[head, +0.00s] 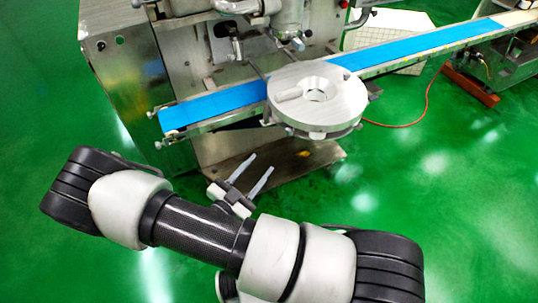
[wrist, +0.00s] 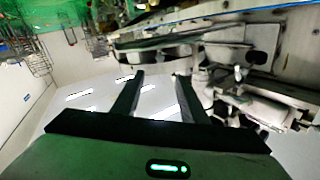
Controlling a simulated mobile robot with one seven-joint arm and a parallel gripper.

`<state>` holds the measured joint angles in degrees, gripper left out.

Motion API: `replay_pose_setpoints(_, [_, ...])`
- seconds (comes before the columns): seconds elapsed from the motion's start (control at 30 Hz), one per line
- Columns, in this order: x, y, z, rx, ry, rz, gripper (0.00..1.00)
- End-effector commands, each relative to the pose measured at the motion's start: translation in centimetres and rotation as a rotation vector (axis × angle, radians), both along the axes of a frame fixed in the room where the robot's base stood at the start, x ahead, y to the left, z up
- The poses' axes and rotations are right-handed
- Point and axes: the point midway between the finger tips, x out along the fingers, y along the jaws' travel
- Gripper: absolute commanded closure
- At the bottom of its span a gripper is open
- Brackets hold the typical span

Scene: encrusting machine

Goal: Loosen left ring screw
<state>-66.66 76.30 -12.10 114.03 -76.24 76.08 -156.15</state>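A round grey metal ring assembly (head: 318,95) sits over the blue conveyor belt in the head view. A small peg-like part lies on its upper left face; I cannot tell which part is the left ring screw. My gripper (head: 256,168) is in front of and below the ring, to its left, with its two fingers apart and nothing between them. In the wrist view the fingers (wrist: 158,78) point away with a clear gap, and metal machine parts (wrist: 240,50) fill the upper right. The ring screw is not clearly visible there.
A blue conveyor belt (head: 215,106) runs from lower left to upper right. The steel machine body (head: 130,75) stands behind it at left. A metal base plate (head: 240,160) lies below. A red cable (head: 425,100) crosses the green floor (head: 450,200), which is open at right.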

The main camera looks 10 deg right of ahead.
Motion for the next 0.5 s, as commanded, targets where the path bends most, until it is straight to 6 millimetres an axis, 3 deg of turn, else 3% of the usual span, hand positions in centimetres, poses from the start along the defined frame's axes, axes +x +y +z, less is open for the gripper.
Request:
replay_pose_setpoints(0.2, [-1.9,1.7,0.0,-0.001,0.0,0.001,0.6])
replay_pose_setpoints(0.5, [-2.2,1.9,0.0,-0.001,0.001,0.0,0.6])
